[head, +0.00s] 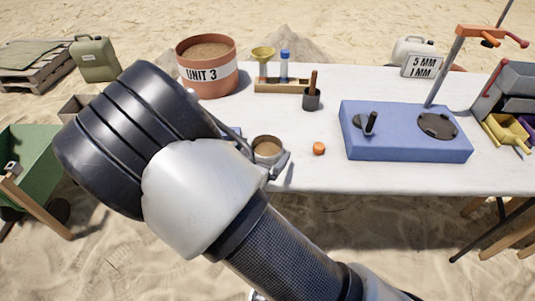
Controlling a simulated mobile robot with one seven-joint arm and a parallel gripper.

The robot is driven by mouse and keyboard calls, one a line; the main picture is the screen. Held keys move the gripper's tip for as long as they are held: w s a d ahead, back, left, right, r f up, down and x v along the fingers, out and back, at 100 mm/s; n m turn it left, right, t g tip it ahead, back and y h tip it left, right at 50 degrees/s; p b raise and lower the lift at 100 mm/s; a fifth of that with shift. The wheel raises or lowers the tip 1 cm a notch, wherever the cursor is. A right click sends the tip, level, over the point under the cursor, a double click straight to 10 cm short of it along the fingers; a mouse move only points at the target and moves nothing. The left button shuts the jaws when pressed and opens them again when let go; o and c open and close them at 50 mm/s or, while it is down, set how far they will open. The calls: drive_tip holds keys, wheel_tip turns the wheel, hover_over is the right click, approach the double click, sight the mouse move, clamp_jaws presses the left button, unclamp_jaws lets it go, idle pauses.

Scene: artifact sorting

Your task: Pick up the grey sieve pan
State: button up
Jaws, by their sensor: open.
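A small round grey pan (268,149) holding brown sand stands near the front edge of the white table; I take it for the grey sieve pan. My arm hides its lower left side. My gripper (265,153) is mostly hidden behind my own arm. Narrow grey parts, seemingly its fingers, show at the pan's upper left and lower right. The jaws are open, and I cannot tell whether they touch the pan.
An orange cap (319,148) lies right of the pan. A blue box (400,150) with a lever and dark disc stands further right. Behind are a dark cup (311,100), a wooden rack (280,87) and the UNIT 3 bucket (208,85). The table (310,178) is clear in front.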

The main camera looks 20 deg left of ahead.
sight(273, 139)
drive_tip(key=b+x, duration=0.2)
drive_tip(key=x, duration=0.7)
drive_tip(key=shift+a+r, duration=0.1)
drive_tip(key=shift+a, duration=0.05)
drive_tip(key=shift+c, duration=0.4)
drive_tip(key=c, duration=1.2)
drive_tip(key=shift+r, duration=0.1)
wheel_tip(273, 139, up, 10)
drive_tip(key=p, duration=0.3)
